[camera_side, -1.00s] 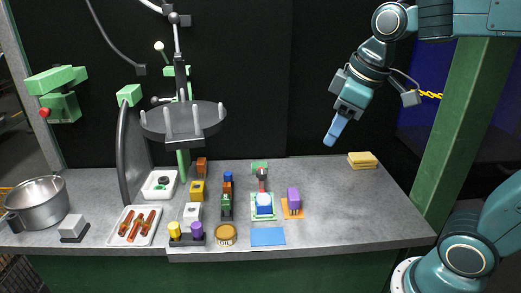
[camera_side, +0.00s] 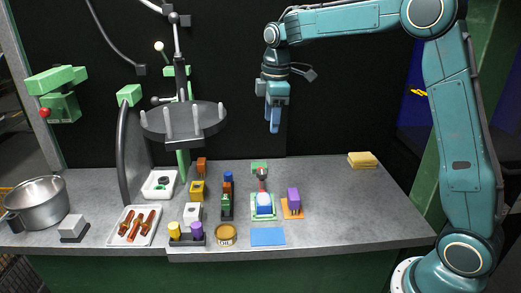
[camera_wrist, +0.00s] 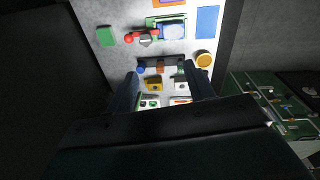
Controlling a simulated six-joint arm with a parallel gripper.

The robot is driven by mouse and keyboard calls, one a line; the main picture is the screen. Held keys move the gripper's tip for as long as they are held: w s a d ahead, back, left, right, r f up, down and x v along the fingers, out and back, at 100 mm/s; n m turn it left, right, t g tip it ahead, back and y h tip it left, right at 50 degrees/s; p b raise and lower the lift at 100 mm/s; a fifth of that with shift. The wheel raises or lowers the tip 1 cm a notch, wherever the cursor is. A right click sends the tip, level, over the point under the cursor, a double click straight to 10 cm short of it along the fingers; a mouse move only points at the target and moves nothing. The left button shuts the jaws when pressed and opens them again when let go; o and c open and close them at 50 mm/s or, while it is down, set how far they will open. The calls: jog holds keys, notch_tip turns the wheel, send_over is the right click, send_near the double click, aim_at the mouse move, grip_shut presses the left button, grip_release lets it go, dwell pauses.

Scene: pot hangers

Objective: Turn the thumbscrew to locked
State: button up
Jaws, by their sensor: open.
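I cannot tell for sure which part is the thumbscrew. A small red and grey piece (camera_side: 262,185) sits at the back edge of the green-framed fixture (camera_side: 254,217) holding a blue-and-white block (camera_side: 264,203). In the wrist view a red knob (camera_wrist: 128,38) with a grey part shows beside that fixture (camera_wrist: 152,20). Its locked or unlocked state is too small to read. My gripper (camera_side: 274,131) hangs pointing down, high above the table behind the fixture, touching nothing. Its fingers (camera_wrist: 163,92) are apart and empty in the wrist view.
A green block (camera_side: 260,167) stands behind the fixture, and a purple block (camera_side: 293,195) to its right. A blue mat (camera_side: 268,237) lies in front. The grey round rack (camera_side: 184,120) stands left of my gripper. The table's right side is clear except yellow sponges (camera_side: 362,160).

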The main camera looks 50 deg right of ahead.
jog(key=n+g, duration=0.1)
jog(key=n, duration=0.1)
send_over(262, 172)
notch_tip(262, 172, down, 6)
jog(key=shift+r, duration=0.1)
notch_tip(262, 172, down, 14)
jog(key=shift+r, duration=0.1)
dwell(0.6)
jog(key=c, duration=1)
